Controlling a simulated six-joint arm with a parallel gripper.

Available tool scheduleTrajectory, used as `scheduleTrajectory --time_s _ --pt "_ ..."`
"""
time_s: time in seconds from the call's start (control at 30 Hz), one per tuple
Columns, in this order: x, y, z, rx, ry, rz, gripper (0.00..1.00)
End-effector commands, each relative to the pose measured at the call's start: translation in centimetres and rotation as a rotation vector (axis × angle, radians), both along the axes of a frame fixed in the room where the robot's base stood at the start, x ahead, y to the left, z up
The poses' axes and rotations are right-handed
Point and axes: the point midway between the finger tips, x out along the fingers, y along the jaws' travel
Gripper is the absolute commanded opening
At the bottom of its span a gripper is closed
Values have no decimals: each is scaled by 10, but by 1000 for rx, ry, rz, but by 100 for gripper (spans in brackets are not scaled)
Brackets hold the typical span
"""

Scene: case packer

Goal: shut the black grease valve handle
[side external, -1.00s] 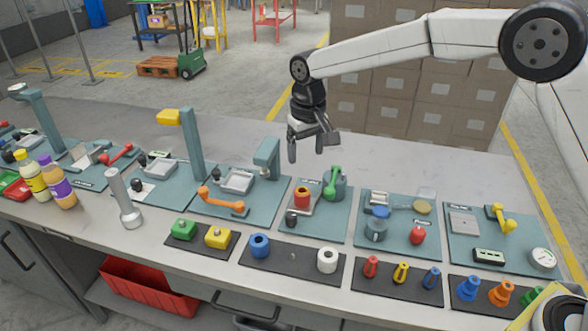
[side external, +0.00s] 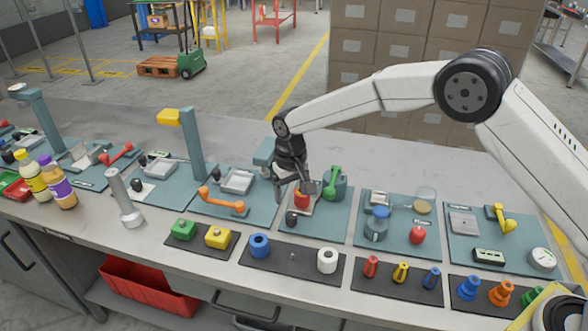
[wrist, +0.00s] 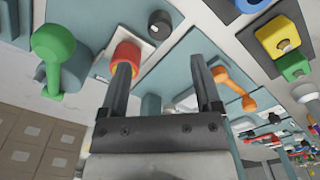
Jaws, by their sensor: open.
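No lever that is clearly a black grease valve handle shows; the black pieces are small knobs, and I cannot tell whether one is that handle. One black knob (side external: 291,218) stands at the front of the middle teal plate. It also shows in the wrist view (wrist: 160,22), beyond my fingertips. My gripper (side external: 294,193) is open, low over the left part of this plate, beside the red-orange cylinder (side external: 302,199). In the wrist view my gripper (wrist: 162,66) has empty space between its fingers; the left finger overlaps the cylinder. Contact cannot be told.
A green handle (side external: 334,178) stands right of my gripper, and a teal stand (side external: 264,152) is behind it to the left. An orange lever (side external: 222,203) lies on the plate to the left. A blue ring (side external: 259,245) and a white ring (side external: 327,260) are in front.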

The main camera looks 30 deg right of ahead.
Motion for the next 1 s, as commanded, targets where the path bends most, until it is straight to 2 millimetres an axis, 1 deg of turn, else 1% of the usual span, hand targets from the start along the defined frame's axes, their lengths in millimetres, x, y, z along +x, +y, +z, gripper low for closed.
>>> scheduleTrajectory --time_s 0.07,0.33,0.47,0.57,0.9,1.0 --pt "0 0 -5 0 -1 0 82" --pt "0 0 -8 0 -1 0 82" --pt "0 0 -16 0 0 0 82" --pt "0 0 -25 0 1 0 82" --pt "0 0 -66 0 0 0 82" --pt "0 0 -74 0 0 0 82"
